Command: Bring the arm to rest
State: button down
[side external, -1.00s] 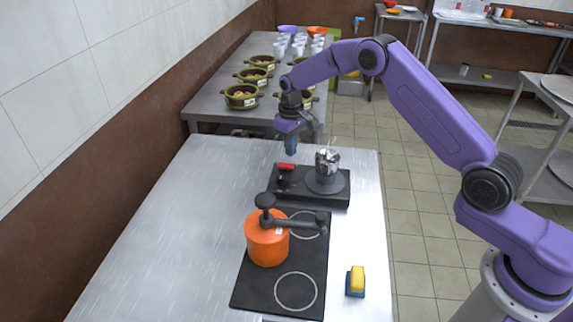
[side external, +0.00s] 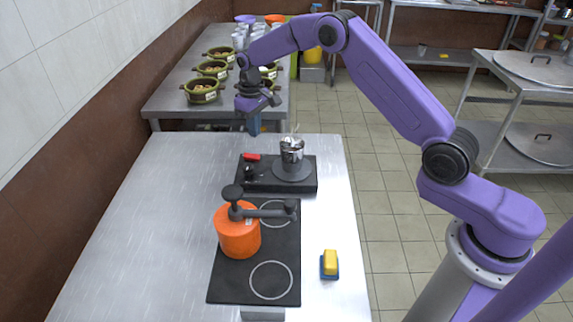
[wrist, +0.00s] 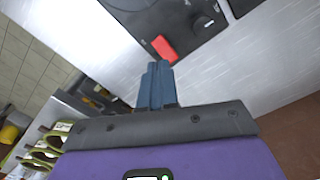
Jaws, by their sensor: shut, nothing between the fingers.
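My gripper (side external: 254,126) is up in the air over the far end of the steel table (side external: 130,220), beyond the black burner unit. Its blue fingers are together and empty, and they point down. In the wrist view the shut fingers (wrist: 157,85) show in the middle, with a red object (wrist: 164,48) on the dark unit past their tips. No thing touches the fingers.
An orange pot (side external: 238,235) with a dark handle stands on the black cooktop (side external: 230,288). A metal cup (side external: 291,150) stands on the burner unit (side external: 228,184). A yellow and blue sponge (side external: 330,264) lies at right. Several green pots (side external: 202,92) stand on the back table.

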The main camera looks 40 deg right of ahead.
jog(key=s+a+r+n, duration=0.2)
jog(key=s+a+r, duration=0.15)
jog(key=s, duration=0.35)
jog(key=s+a+r+n, duration=0.1)
jog(key=s+a+r, duration=0.1)
jog(key=s+r, duration=0.35)
jog(key=s+a+r+n, duration=0.2)
jog(key=s+a, duration=0.1)
jog(key=s, duration=0.6)
jog(key=s+d+n, duration=0.2)
jog(key=s+d, duration=0.2)
jog(key=s, duration=0.8)
jog(key=s+d+n, duration=0.2)
jog(key=s+d, duration=0.3)
jog(key=s, duration=0.7)
jog(key=shift+s+r+n, duration=0.2)
jog(key=shift+s+n, duration=0.1)
jog(key=shift+s, duration=0.05)
